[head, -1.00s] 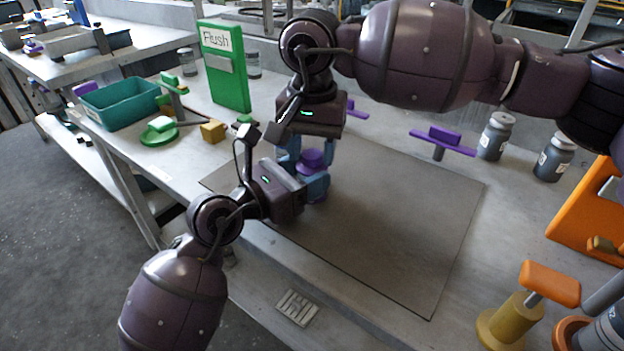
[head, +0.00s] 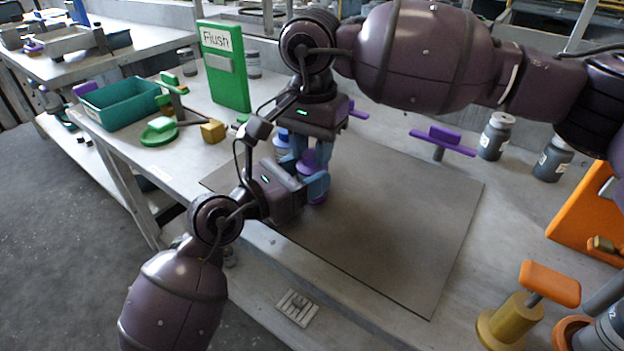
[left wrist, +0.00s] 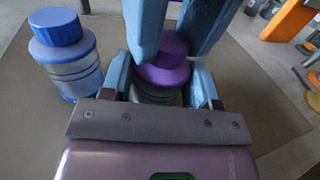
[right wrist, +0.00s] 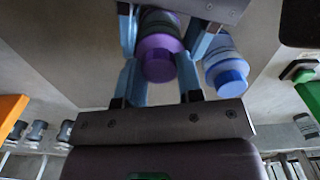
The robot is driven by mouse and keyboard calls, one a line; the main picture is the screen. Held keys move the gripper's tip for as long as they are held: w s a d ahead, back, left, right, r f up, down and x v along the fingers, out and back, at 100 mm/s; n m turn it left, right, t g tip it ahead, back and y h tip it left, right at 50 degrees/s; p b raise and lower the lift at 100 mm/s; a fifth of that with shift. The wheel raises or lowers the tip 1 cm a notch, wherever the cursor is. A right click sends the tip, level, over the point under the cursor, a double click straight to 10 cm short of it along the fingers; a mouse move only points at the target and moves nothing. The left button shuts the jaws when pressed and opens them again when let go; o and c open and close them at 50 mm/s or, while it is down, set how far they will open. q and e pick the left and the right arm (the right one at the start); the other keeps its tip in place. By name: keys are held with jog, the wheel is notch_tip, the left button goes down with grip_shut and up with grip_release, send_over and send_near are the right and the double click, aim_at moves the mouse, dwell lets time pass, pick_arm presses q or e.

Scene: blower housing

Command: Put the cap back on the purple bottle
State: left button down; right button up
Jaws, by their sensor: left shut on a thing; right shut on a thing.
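The purple bottle (left wrist: 160,92) stands upright between the blue fingers of my left gripper (head: 313,188), which is shut on its body. Its purple cap (left wrist: 172,48) is at the bottle's top, in line with it; whether it is seated or threaded cannot be told. My right gripper (head: 309,155) comes from above and its fingers are shut on the cap. The cap also shows in the right wrist view (right wrist: 158,62) between the right fingers. In the head view the grippers hide much of the bottle.
A blue-capped bottle (left wrist: 68,60) stands close beside the purple one; it shows in the right wrist view too (right wrist: 224,68). The grey mat (head: 400,230) is clear to the right. A green "Flush" panel (head: 224,68), teal bin (head: 120,105) and yellow block (head: 213,131) are behind left.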

jog(key=o, duration=1)
jog(key=shift+r, duration=0.15)
jog(key=shift+r, duration=2.15)
jog(key=shift+c, duration=0.2)
jog(key=shift+r+m, duration=0.6)
jog(key=shift+r, duration=1.15)
jog(key=shift+f, duration=0.1)
